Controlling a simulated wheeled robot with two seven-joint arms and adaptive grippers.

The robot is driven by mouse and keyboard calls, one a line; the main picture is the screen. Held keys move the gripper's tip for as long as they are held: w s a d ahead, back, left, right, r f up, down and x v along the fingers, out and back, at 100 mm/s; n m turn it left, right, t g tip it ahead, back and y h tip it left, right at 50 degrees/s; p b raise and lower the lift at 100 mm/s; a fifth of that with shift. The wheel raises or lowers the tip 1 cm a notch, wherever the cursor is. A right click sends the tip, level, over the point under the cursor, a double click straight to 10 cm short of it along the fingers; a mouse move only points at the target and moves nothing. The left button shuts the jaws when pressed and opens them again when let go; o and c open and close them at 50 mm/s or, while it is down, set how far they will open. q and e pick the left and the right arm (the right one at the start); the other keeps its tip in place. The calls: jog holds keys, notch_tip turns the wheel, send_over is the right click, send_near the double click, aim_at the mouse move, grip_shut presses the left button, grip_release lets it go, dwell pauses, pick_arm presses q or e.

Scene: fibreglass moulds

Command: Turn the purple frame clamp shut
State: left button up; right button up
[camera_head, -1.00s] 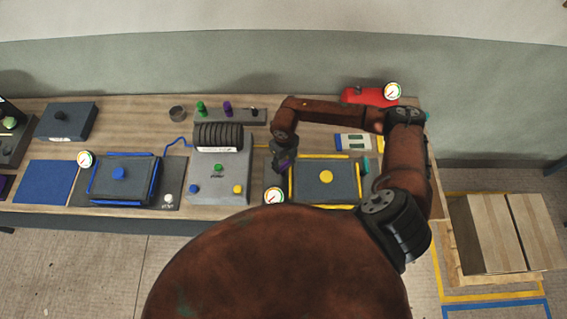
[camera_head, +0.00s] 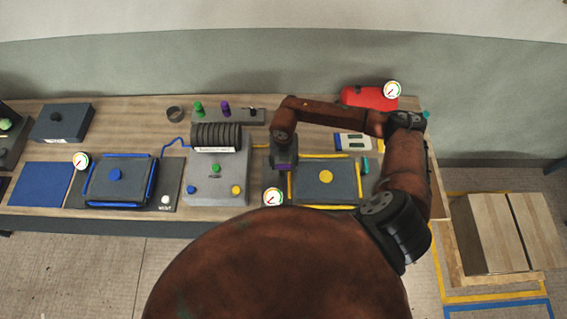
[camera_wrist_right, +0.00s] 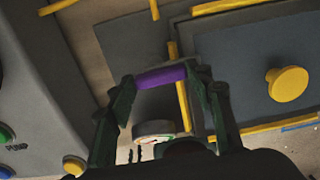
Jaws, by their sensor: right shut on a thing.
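My right gripper (camera_head: 284,166) points down at the left edge of the yellow-edged mould (camera_head: 325,188). In the right wrist view, its two dark fingers (camera_wrist_right: 162,85) are on either end of a purple bar, the handle of the purple frame clamp (camera_wrist_right: 161,76), and are shut on it. In the head view only a little purple shows under the gripper; the rest of the clamp is hidden. The mould's yellow knob (camera_wrist_right: 288,83) lies to the right of the fingers. My left gripper is in neither view.
A dial gauge (camera_head: 273,197) sits close below the gripper and shows in the right wrist view (camera_wrist_right: 154,131). The grey pump box (camera_head: 217,185) stands to the left, beyond it a blue-edged mould (camera_head: 120,181). A red tank (camera_head: 368,97) stands behind.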

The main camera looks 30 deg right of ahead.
dwell(0.4)
jog(key=o, duration=1.2)
jog(key=shift+c, duration=0.2)
notch_tip(320, 180, up, 12)
